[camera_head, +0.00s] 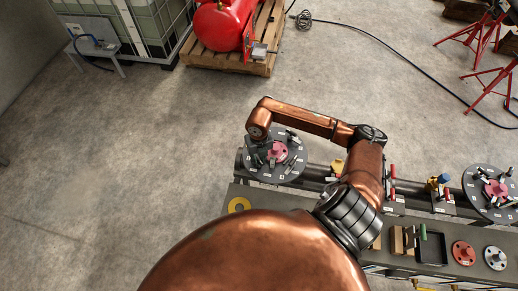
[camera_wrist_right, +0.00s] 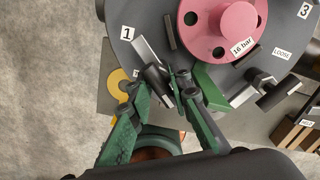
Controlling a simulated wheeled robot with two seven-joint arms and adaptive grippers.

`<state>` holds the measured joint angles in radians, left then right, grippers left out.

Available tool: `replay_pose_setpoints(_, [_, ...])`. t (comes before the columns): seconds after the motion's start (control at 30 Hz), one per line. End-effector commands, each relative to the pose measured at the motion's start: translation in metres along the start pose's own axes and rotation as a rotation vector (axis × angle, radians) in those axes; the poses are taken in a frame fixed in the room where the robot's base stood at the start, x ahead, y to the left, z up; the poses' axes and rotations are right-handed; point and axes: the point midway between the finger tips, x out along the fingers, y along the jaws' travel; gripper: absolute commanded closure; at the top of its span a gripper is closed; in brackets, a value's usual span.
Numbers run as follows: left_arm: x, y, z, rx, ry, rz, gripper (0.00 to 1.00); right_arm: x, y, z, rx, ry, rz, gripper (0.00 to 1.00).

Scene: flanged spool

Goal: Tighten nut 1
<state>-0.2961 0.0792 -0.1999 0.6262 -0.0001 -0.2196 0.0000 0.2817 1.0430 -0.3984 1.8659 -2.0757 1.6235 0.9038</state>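A round dark flange (camera_head: 297,172) with a pink hub (camera_head: 277,151) stands at the left end of the pipe bench. In the right wrist view the flange (camera_wrist_right: 220,85) has a white label "1" beside a grey metal stud or nut (camera_wrist_right: 146,52). The pink hub (camera_wrist_right: 222,25) reads "16 bar". My right gripper (camera_head: 262,158) is at the flange's left side; in the wrist view its green fingers (camera_wrist_right: 160,88) lie around the metal piece near label 1. I cannot tell whether they touch or squeeze it. My left gripper is not in view.
A second stud (camera_wrist_right: 268,88) lies right, near a "LOOSE" label. Another flange (camera_head: 484,203) is at the far right. The bench (camera_head: 385,254) holds a black tray (camera_head: 432,250), a red disc (camera_head: 463,252) and a yellow ring (camera_head: 239,205). Floor to the left is clear.

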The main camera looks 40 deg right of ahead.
Motion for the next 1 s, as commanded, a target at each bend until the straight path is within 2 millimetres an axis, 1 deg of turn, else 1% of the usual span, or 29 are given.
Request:
replay_pose_setpoints(0.03, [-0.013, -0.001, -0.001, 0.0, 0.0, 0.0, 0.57, -0.005, 0.001, -0.002, 0.084, 0.005, 0.004, 0.83])
replay_pose_setpoints(0.1, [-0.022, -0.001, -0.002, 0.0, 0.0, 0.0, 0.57, -0.005, 0.001, -0.002, 0.212, 0.005, 0.004, 0.83])
replay_pose_setpoints(0.3, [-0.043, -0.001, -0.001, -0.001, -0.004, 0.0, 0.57, -0.004, 0.001, -0.001, 0.589, 0.004, 0.002, 0.83])
replay_pose_setpoints(0.6, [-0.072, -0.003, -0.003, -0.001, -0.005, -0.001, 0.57, -0.004, -0.001, 0.0, 1.026, 0.001, -0.002, 0.83])
replay_pose_setpoints(0.87, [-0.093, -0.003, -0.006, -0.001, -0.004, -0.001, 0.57, -0.003, -0.001, 0.0, 1.31, 0.001, -0.002, 0.83])
replay_pose_setpoints(0.9, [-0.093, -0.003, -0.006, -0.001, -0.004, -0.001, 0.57, -0.002, -0.001, 0.001, 1.323, -0.002, -0.002, 0.83])
replay_pose_setpoints(1.0, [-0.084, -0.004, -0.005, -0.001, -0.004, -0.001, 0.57, 0.002, -0.002, 0.001, 1.187, -0.005, -0.003, 0.83])
